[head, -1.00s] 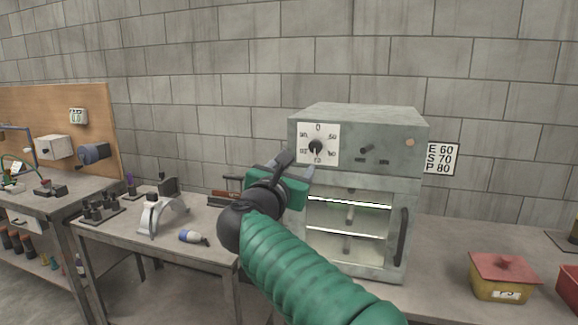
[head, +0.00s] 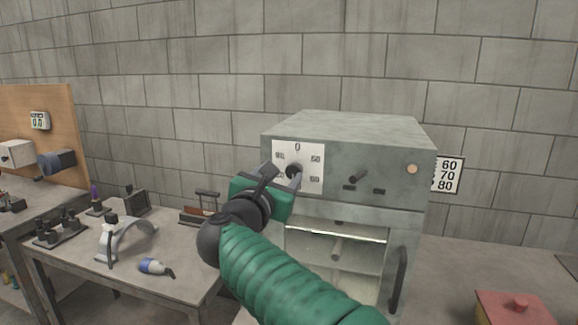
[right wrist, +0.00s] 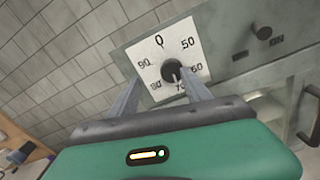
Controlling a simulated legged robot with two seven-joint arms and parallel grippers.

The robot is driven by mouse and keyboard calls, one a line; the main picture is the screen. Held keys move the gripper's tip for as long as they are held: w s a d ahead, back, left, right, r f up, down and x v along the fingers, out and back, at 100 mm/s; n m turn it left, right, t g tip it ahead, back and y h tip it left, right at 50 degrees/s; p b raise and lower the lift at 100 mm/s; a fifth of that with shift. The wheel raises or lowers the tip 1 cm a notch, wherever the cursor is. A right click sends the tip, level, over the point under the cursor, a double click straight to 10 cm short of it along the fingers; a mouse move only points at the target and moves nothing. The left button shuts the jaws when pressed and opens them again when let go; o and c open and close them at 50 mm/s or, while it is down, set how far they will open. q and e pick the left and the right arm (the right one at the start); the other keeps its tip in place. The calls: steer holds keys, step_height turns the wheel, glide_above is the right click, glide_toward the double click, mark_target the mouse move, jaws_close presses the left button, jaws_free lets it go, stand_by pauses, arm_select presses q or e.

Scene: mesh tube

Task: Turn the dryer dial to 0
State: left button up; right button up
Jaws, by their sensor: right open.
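The dryer (head: 350,132) is a grey metal box on the bench. Its white dial plate (head: 313,152) carries 0 at the top and numbers from 50 to 90 around a black dial knob (head: 293,170). In the right wrist view the knob (right wrist: 171,70) shows a light pointer mark directed down toward 70. My right gripper (head: 283,175) is open and empty in front of the plate, partly covering its lower left. In the right wrist view its two fingers (right wrist: 160,80) stand either side of the knob; I cannot tell whether they touch it. My left gripper is out of view.
The dryer's lit window and door handle (head: 399,275) are below the panel. A second small knob (head: 359,176) and switches sit right of the dial. A red-lidded box (head: 517,308) is at the lower right. Tools and a blue-white bulb-like item (head: 152,266) lie on the left bench.

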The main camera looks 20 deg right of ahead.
mark_target(297, 168)
steer(key=shift+s+d+r, duration=0.2)
steer(key=shift+s+d, duration=0.05)
steer(key=shift+d, duration=0.4)
steer(key=shift+s+d+r, duration=0.2)
steer(key=shift+s+d, duration=0.05)
steer(key=shift+d, duration=0.35)
steer(key=shift+a, duration=0.25)
steer(key=c, duration=0.6)
steer(key=shift+s+d+r, duration=0.2)
steer(key=shift+d+r, duration=0.05)
steer(key=shift+d, duration=0.15)
jaws_close()
steer(key=c, duration=0.6)
jaws_free()
steer(key=shift+w+a+f, duration=0.1)
steer(key=shift+a+f, duration=0.2)
steer(key=shift+f, duration=0.1)
